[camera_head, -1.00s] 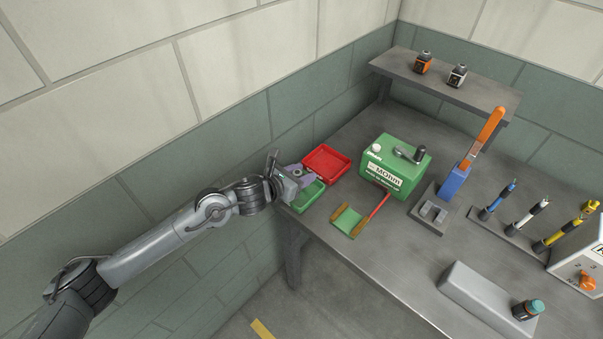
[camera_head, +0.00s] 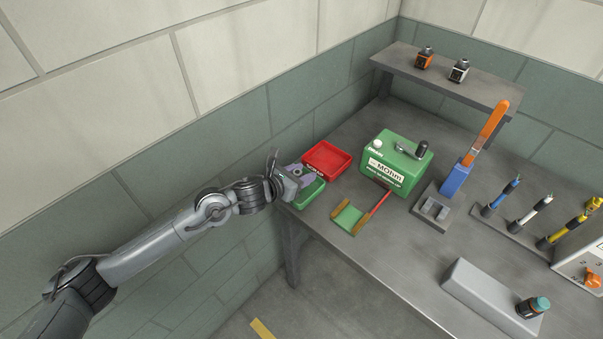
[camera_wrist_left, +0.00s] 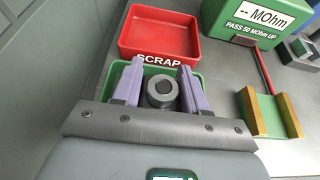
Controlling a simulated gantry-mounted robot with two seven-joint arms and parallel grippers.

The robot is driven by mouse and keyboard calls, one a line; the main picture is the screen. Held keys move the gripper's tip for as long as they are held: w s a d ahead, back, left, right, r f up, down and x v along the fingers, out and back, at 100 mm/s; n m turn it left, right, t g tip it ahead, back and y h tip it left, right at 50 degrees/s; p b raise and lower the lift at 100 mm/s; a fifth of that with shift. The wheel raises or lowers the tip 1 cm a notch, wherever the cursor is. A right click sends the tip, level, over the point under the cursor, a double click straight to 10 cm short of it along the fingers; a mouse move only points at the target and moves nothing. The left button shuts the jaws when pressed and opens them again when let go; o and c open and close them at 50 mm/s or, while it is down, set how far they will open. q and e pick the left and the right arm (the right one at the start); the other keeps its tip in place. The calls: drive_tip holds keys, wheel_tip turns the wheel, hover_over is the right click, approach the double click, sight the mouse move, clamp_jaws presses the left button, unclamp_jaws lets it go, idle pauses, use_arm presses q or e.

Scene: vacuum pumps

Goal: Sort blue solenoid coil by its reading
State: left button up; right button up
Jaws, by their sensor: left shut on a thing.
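My left gripper (camera_head: 303,176) is over the green tray (camera_head: 311,194) at the table's left edge. In the left wrist view its purple fingers (camera_wrist_left: 160,88) are shut on a dark grey, ring-shaped solenoid coil (camera_wrist_left: 161,101), seen end on; no blue shows on it. The green tray is below and behind the fingers, mostly hidden. The red tray (camera_head: 329,157), marked SCRAP, lies just beyond. The green meter (camera_head: 392,163) reads "-- MOhm" with "PASS 50 MOhm UP" below. My right gripper is not in view.
A green fixture with brown sides (camera_head: 349,217) and a red probe stand before the meter. A blue lever device (camera_head: 455,180) is to its right. Orange (camera_head: 424,60) and white (camera_head: 459,71) parts sit on the shelf. Cabled probes and a grey block (camera_head: 485,290) occupy the right.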

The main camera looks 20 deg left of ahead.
use_arm(q)
drive_tip(key=shift+f+b, duration=0.25)
drive_tip(key=shift+b, duration=0.05)
drive_tip(key=o, duration=1.3)
drive_tip(key=shift+r, duration=0.15)
